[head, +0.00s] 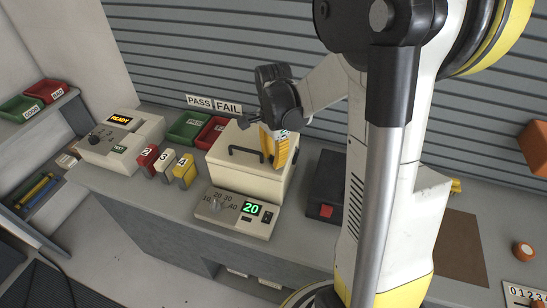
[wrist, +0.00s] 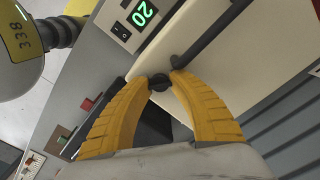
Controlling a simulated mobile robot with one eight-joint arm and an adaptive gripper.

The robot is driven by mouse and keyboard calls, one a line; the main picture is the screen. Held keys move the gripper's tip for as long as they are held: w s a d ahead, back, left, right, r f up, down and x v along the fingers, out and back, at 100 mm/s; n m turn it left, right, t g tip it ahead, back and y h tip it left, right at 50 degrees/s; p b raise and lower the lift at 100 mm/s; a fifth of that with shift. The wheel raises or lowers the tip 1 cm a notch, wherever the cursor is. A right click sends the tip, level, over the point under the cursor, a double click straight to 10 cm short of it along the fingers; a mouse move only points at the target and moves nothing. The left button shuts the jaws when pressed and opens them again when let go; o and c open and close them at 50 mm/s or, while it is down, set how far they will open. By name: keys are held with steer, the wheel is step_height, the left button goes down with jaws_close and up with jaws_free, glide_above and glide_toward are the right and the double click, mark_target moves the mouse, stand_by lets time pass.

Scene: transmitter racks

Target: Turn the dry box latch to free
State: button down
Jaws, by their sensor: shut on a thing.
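The cream dry box (head: 236,177) stands on the bench in the middle of the head view, with a black bar handle (head: 245,153) on its lid. My gripper (head: 281,160) reaches down at the box's right side. In the wrist view the yellow fingertips of my gripper (wrist: 160,80) are closed on either side of a small dark latch (wrist: 160,83) at the edge of the dry box (wrist: 270,72). The latch is hidden behind the fingers in the head view. I cannot tell which way the latch is turned.
A control unit (head: 218,210) with a green "20" display stands in front of the box. A black box with a red switch (head: 326,211) is to the right. Numbered blocks (head: 165,161), a READY unit (head: 125,147) and green and red bins (head: 190,127) lie left and behind.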

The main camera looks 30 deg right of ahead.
mark_target(274, 157)
steer(key=c, duration=1.1)
jaws_free()
step_height(274, 157, up, 12)
steer(key=shift+c, duration=0.9)
steer(key=f+n+p, duration=0.1)
steer(key=f+n, duration=0.3)
steer(key=n, duration=0.2)
steer(key=f+n+p, duration=0.1)
steer(key=f+n, duration=0.3)
steer(key=n, duration=0.2)
steer(key=f+n+p, duration=0.1)
steer(key=f+n, duration=0.3)
steer(key=n, duration=0.2)
steer(key=shift+s, duration=0.3)
